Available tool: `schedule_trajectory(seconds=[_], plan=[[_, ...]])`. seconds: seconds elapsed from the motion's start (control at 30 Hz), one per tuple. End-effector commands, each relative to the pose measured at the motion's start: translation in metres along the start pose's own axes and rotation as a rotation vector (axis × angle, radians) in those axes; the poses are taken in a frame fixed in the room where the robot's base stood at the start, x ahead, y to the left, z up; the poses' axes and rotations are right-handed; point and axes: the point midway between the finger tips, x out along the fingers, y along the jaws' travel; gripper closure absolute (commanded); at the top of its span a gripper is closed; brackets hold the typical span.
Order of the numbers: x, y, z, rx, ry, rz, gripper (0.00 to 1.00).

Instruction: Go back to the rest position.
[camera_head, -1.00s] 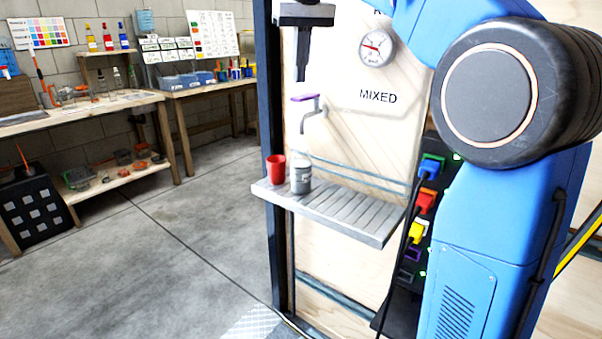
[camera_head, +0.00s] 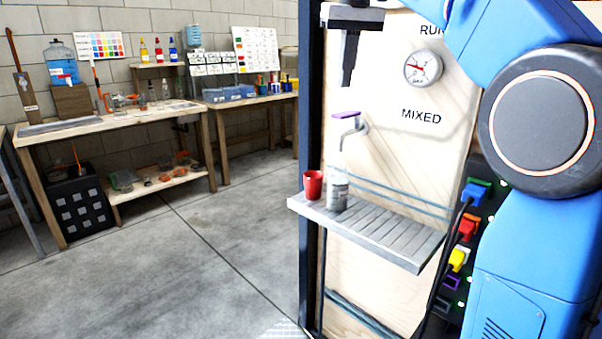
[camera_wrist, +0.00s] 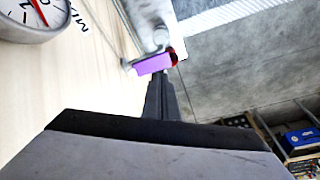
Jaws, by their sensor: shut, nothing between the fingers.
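My gripper (camera_head: 348,72) hangs at the top of the head view, fingers pointing down, shut and empty. It is above and in front of the tap with the purple handle (camera_head: 346,115), apart from it. In the wrist view my gripper (camera_wrist: 160,80) is seen from behind, with the purple handle (camera_wrist: 152,64) beyond its fingertips. Part of the fingers is hidden there by the gripper body.
A red cup (camera_head: 313,184) and a grey container (camera_head: 337,191) stand on the slatted shelf (camera_head: 385,233) below the tap. A round gauge (camera_head: 423,67) is on the panel. Workbenches (camera_head: 110,122) line the back wall. The floor between is clear.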

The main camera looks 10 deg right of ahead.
Motion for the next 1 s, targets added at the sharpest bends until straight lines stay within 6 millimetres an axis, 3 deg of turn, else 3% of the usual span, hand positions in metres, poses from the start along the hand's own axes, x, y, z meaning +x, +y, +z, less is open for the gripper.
schedule_trajectory(seconds=[0.17,0.47,0.77,1.0], plan=[[0.017,0.008,0.04,0.011,0.024,0.002,1.0],[0.07,0.021,0.121,0.033,0.07,0.008,1.0],[0.141,0.029,0.213,0.054,0.118,0.015,1.0],[0.212,0.033,0.292,0.071,0.156,0.021,1.0]])
